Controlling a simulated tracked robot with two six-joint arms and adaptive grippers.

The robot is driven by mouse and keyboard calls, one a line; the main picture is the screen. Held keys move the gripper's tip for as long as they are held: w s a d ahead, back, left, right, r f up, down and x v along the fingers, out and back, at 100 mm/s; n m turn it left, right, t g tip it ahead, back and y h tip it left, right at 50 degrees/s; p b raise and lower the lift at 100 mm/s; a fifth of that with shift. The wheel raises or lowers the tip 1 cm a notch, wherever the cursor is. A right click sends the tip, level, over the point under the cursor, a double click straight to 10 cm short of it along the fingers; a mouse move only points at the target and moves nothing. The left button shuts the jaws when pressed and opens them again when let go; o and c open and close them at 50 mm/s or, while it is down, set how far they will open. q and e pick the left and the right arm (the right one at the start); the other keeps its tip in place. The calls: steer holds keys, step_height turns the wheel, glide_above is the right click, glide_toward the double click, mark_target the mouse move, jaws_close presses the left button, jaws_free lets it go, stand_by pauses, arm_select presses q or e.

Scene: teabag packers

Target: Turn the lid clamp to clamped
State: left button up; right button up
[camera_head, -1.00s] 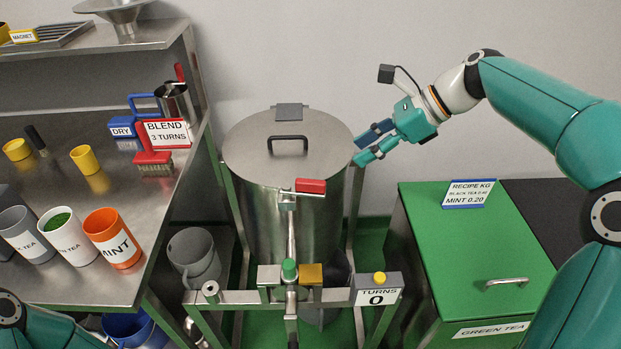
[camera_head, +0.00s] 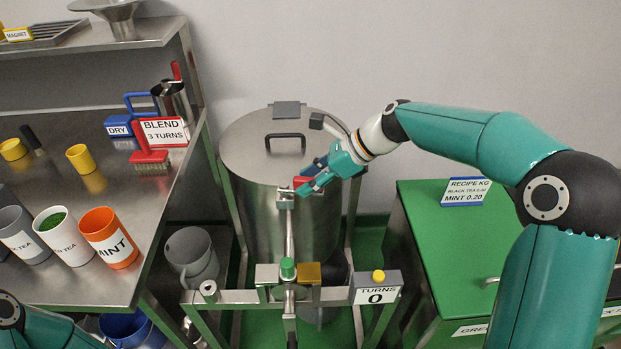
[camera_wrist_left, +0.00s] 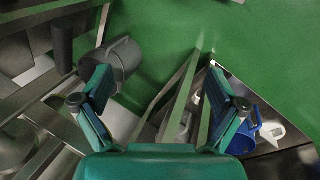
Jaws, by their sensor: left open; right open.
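The lid clamp's red handle (camera_head: 301,183) is on the front of the steel drum (camera_head: 265,215), just under the rim of its closed lid (camera_head: 270,150). The handle is partly hidden by my right gripper (camera_head: 306,178). The clamp's metal block (camera_head: 285,198) shows at the left end of the handle. My right gripper is open, with its fingers around or right beside the handle; I cannot tell whether they touch it. My left gripper (camera_wrist_left: 160,108) is open and empty in the left wrist view, above the green floor.
The drum stands in a steel frame with a green knob (camera_head: 288,268), a yellow block and a turns counter (camera_head: 376,294) reading 0. A green bin (camera_head: 440,230) stands to the right. The bench on the left holds several cups and a blend sign (camera_head: 166,133).

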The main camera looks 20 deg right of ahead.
jaws_close()
stand_by(0.4)
